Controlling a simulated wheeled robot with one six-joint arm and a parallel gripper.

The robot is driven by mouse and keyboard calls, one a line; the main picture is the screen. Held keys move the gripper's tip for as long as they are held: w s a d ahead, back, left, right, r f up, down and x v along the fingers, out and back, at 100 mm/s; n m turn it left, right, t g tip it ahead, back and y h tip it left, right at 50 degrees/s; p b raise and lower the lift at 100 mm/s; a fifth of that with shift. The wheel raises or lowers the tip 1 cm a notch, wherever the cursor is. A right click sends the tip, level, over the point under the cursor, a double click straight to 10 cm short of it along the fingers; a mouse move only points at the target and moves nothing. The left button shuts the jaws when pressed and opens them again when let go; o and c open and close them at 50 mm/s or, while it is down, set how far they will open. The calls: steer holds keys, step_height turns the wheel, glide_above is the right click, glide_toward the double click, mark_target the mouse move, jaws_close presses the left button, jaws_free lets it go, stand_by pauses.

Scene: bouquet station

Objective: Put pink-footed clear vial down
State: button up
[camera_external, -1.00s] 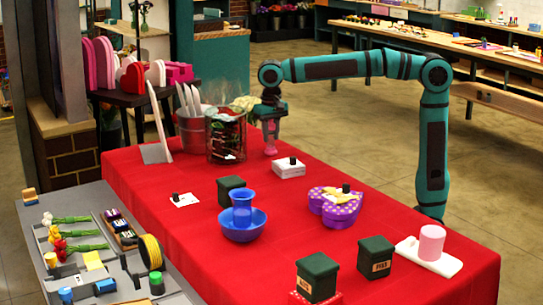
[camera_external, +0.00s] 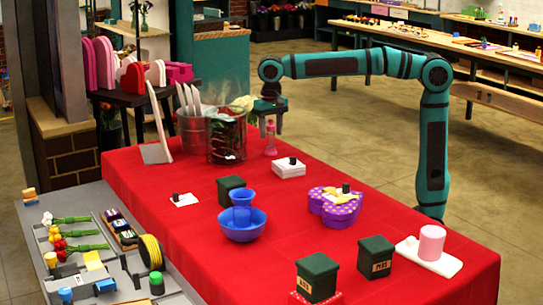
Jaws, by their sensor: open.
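The pink-footed clear vial (camera_external: 270,139) stands upright on the red tablecloth near the table's far edge, to the right of the glass cylinder with flowers. My gripper (camera_external: 270,122) is open above and around the vial's top. No clear lift of the vial off the cloth shows. The gap between fingers and vial is too small to tell.
The glass cylinder with flowers (camera_external: 227,140) and a metal bucket (camera_external: 193,130) stand left of the vial. A white box (camera_external: 288,168) lies in front of it. A purple heart box (camera_external: 334,208) and a blue bowl (camera_external: 242,228) stand nearer. The red tablecloth (camera_external: 190,225) has bare room between them.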

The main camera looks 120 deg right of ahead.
step_height(320, 180, up, 10)
steer(key=shift+r, duration=0.25)
steer(key=shift+a, duration=0.1)
steer(key=s+a+r+n+t+h, duration=0.15)
steer(key=a+n+t, duration=0.25)
steer(key=a, duration=0.6)
steer(key=s+a+f+n+t+h, duration=0.15)
steer(key=a+n+t, duration=0.3)
steer(key=a, duration=0.45)
steer(key=s+a+n+t+y, duration=0.3)
steer(key=s+a+n+t, duration=0.6)
steer(key=s+a, duration=0.5)
steer(key=shift+a+f, duration=0.15)
steer(key=shift+f, duration=0.3)
steer(key=shift+n, duration=0.25)
